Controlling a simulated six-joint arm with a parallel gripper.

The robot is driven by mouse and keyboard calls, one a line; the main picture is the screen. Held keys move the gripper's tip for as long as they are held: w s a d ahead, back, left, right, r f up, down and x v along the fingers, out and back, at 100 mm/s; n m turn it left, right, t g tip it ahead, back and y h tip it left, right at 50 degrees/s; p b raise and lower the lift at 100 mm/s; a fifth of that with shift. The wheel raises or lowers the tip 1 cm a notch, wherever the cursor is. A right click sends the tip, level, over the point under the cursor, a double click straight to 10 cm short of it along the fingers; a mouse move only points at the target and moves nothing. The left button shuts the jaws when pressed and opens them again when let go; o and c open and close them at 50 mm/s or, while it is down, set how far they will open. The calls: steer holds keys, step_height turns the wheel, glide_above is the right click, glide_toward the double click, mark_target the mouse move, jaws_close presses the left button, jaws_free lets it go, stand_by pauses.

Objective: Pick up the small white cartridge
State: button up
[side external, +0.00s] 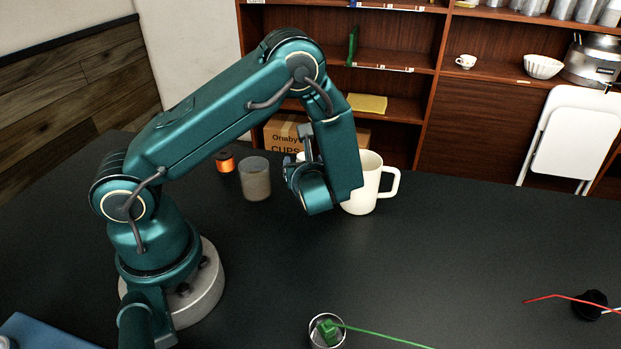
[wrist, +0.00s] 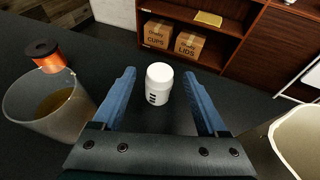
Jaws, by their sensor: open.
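The small white cartridge (wrist: 158,84) stands upright on the dark table in the wrist view, with dark marks on its lower side. My gripper (wrist: 164,78) is open, with one blue finger on each side of the cartridge and a visible gap to both. Whether the cartridge lies fully between the fingertips or a little beyond them is hard to tell. In the side view my gripper is mostly hidden by my own wrist, and I cannot make out the cartridge clearly there.
A cup of brownish liquid (side external: 255,180) stands left of my gripper, with an orange spool (side external: 225,162) behind it. A white mug (side external: 366,190) stands close on the right. A small metal cup (side external: 327,331) with a green piece is at the front. The table's middle (side external: 430,260) is clear.

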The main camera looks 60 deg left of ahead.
mark_target(303, 158)
steer(key=shift+x, duration=2.5)
steer(key=shift+f, duration=0.15)
jaws_close()
